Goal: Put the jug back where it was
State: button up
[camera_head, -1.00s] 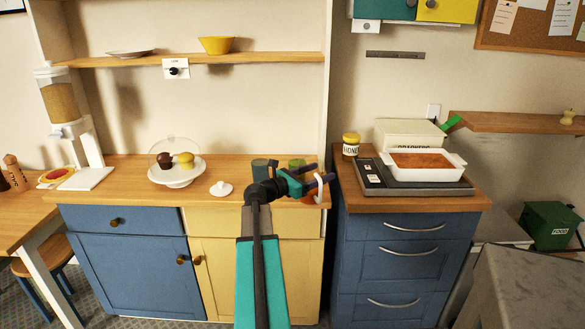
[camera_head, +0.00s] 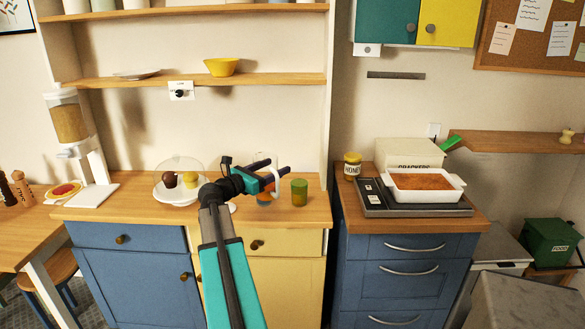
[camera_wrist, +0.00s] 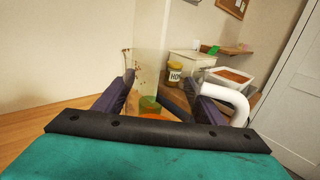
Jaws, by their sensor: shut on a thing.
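My gripper (camera_head: 277,176) is shut on the jug and holds it over the yellow cabinet's wooden counter. The jug's white curved handle (camera_wrist: 237,102) shows beside the right finger in the wrist view. Orange shows low between the fingers there. The rest of the jug is clear or hidden by the fingers, so I cannot tell whether its base touches the counter. A green glass (camera_head: 299,192) stands on the counter just right of my fingertips. It also shows beyond the fingers in the wrist view (camera_wrist: 150,103).
A cake stand (camera_head: 181,190) with muffins stands left of my gripper, under a clear dome. A cereal dispenser (camera_head: 71,120) is farther left. The shelf (camera_head: 200,81) overhead holds a yellow bowl (camera_head: 221,67). On the right counter are a honey jar (camera_head: 352,166) and a white baking dish (camera_head: 424,194).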

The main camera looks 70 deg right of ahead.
jog(key=w+a+f+n+t+h+b, duration=0.1)
jog(key=w+a+f+n+t, duration=0.15)
jog(key=w+a, duration=0.55)
jog(key=w+a+f+n+t, duration=0.1)
jog(key=w+a+f+t, duration=0.3)
jog(key=w, duration=0.6)
jog(key=w+a+f+n+t+b, duration=0.1)
jog(key=w+a+f+n+t, duration=0.15)
jog(key=w+a, duration=0.55)
jog(key=w+a+f+n+t+b, duration=0.1)
jog(key=w+a+f, duration=0.3)
jog(key=a, duration=0.9)
jog(key=w+a+f+n+t+y+b, duration=0.15)
jog(key=a+f+t, duration=0.25)
jog(key=a, duration=1.2)
jog(key=w+a+f+n+t+y, duration=0.25)
jog(key=a+f, duration=0.25)
jog(key=a, duration=1.2)
jog(key=s+a, duration=0.4)
jog(key=s, duration=0.1)
jog(key=shift+a+f+n+t+b, duration=0.15)
jog(key=shift+f+n+t+b, duration=0.2)
jog(key=shift+f+n+t, duration=0.1)
jog(key=shift+s, duration=0.25)
